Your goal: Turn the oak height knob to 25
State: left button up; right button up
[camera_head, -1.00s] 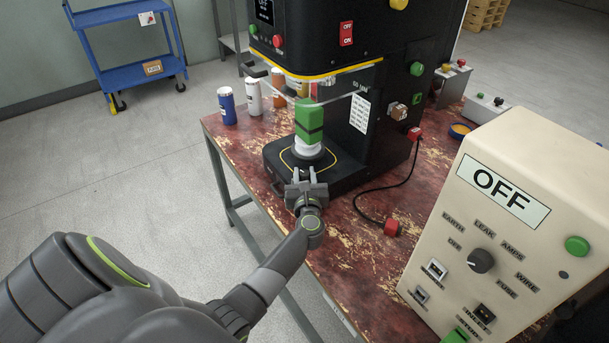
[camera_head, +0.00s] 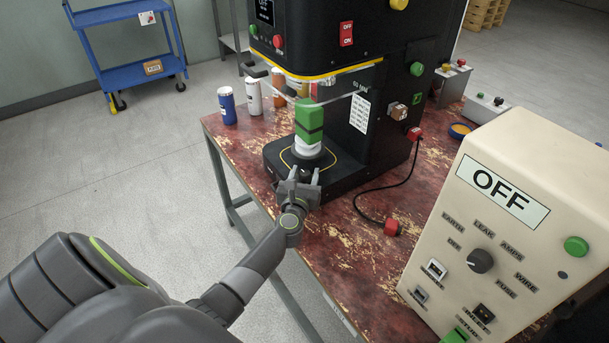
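My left gripper (camera_head: 305,174) is at the front edge of the black seamer's base (camera_head: 345,178). Its two fingers are apart, with nothing visible between them, and point toward the machine. I cannot clearly pick out an oak height knob or a scale reading 25. A small brown-and-white fitting (camera_head: 398,111) sits on the seamer's right side, too small to identify. My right gripper is not in view.
Several cans, including a blue one (camera_head: 227,106), stand at the table's left back. A cream tester box (camera_head: 508,225) reading OFF fills the right. A black cable runs to a red plug (camera_head: 391,228) on the worn red table (camera_head: 350,262). A blue cart (camera_head: 130,75) stands behind.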

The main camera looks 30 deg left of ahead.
pick_arm(q)
jog(key=shift+s, duration=0.1)
jog(key=b+v, duration=0.1)
jog(key=v, duration=1.6)
jog(key=shift+s+d, duration=0.1)
jog(key=shift+d, duration=0.05)
